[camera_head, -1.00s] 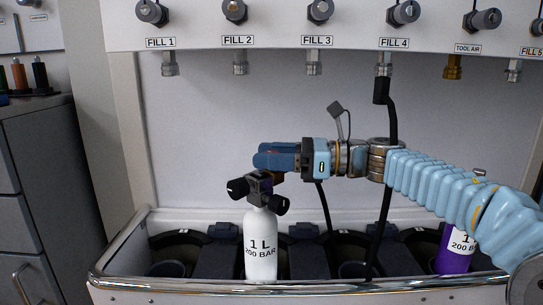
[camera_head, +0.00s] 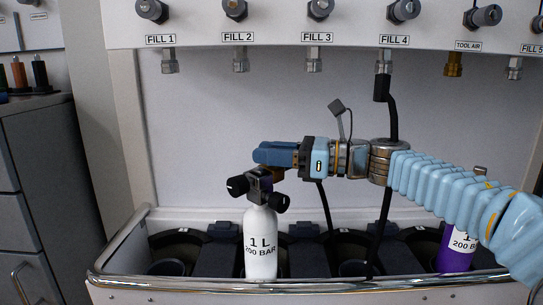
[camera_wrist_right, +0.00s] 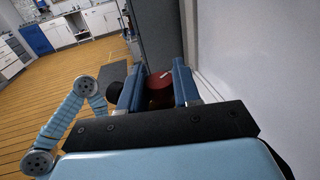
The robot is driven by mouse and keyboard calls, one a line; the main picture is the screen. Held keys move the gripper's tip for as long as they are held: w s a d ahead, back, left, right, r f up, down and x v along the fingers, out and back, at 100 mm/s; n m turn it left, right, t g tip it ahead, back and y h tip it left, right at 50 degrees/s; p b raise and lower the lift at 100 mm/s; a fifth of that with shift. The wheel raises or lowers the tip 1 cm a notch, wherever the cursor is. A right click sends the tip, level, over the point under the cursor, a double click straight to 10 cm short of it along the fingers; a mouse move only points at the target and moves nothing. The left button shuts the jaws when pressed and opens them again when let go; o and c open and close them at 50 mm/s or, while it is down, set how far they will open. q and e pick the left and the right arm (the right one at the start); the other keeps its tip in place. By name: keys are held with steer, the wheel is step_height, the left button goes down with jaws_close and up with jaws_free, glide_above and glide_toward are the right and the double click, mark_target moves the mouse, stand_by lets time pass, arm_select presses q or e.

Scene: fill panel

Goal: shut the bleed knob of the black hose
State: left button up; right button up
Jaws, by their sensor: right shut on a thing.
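The white 1 L cylinder (camera_head: 260,245) stands upright in the rack, with a black valve (camera_head: 262,183) on top and black side knobs. My right gripper (camera_head: 273,154) is just above this valve, its blue fingers pointing left. In the right wrist view, its fingers close on a dark red round knob (camera_wrist_right: 160,83), which looks like the bleed knob; the head view hides it behind the fingers. The black hose (camera_head: 391,115) hangs from the FILL 4 fitting and passes behind my right arm; its lower end cannot be traced clearly. My left gripper is not in view.
A purple cylinder (camera_head: 455,250) stands at the right, partly behind my arm. The fill panel (camera_head: 275,30) with knobs and fittings is above. The metal rack rail (camera_head: 200,286) runs along the front. A grey cabinet (camera_head: 45,190) is at the left.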

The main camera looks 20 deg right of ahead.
steer(key=m+t+h, duration=0.2)
steer(key=t, duration=0.1)
steer(key=shift+s+b, duration=0.1)
steer(key=shift+b, duration=0.25)
steer(key=m+t+h, duration=0.3)
steer(key=m+h, duration=0.1)
steer(key=shift+a+t+h, duration=0.1)
steer(key=shift+t+h, duration=0.2)
steer(key=shift+m+t+h, duration=0.8)
steer(key=shift+m+h, duration=0.4)
steer(key=shift+h, duration=0.8)
steer(key=shift+m+t+h, duration=0.5)
steer(key=shift+m+h, duration=1.3)
steer(key=shift+h, duration=0.6)
steer(key=shift+m+h, duration=0.8)
steer(key=shift+h, duration=0.8)
steer(key=o, duration=1)
steer(key=shift+c, duration=0.2)
